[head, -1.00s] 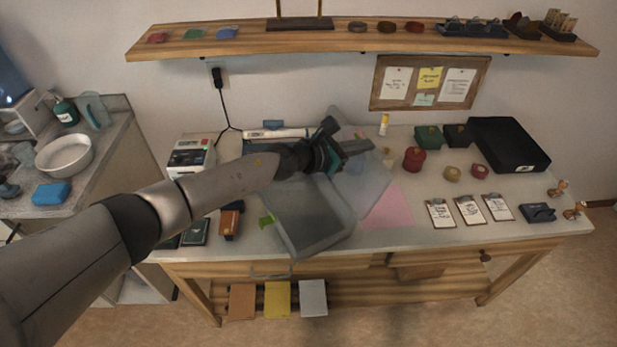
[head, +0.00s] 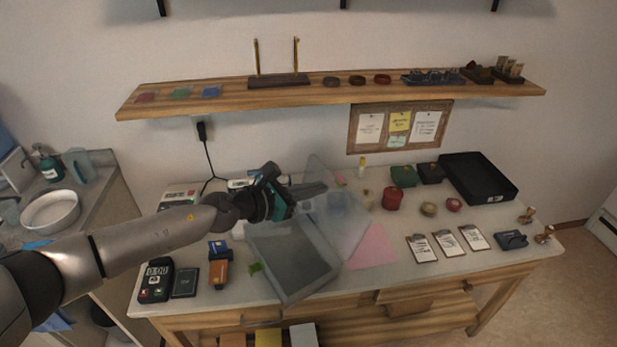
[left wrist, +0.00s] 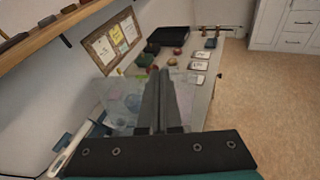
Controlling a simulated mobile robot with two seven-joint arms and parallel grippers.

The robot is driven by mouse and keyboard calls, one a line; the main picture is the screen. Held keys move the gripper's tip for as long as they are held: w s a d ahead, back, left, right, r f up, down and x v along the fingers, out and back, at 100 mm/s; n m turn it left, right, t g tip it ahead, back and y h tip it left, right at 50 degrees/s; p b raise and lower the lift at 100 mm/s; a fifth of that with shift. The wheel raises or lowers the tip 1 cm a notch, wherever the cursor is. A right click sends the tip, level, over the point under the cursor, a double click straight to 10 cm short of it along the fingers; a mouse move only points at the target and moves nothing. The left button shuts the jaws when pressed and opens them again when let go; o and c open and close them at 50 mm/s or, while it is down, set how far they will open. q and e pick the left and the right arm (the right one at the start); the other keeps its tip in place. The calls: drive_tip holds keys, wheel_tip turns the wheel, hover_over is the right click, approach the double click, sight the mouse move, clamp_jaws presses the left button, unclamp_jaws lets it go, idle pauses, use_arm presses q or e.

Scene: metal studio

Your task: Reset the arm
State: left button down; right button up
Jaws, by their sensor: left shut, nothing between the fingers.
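My left arm comes in from the left in the head view. Its gripper (head: 318,190) is shut and empty, held above the back middle of the workbench (head: 400,284), over a clear sheet-like item (head: 345,232) and a grey tray (head: 292,262). In the left wrist view the two fingers (left wrist: 160,80) lie together with nothing between them, pointing along the bench. The height of the gripper above the bench is hard to judge. My right gripper is not in view.
A wooden shelf (head: 430,92) spans the wall above the bench. A red jar (head: 391,199), small clipboards (head: 447,243) and a black box (head: 478,178) stand to the right. A black device (head: 156,280) lies at the front left. A counter with a white bowl (head: 50,211) is at far left.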

use_arm(q)
drive_tip(key=shift+s+a+r+p, duration=0.2)
drive_tip(key=shift+s+a+r, duration=0.1)
drive_tip(key=shift+r, duration=0.15)
drive_tip(key=shift+s+a+r+p, duration=0.15)
drive_tip(key=shift+s+r, duration=0.1)
drive_tip(key=shift+r, duration=0.15)
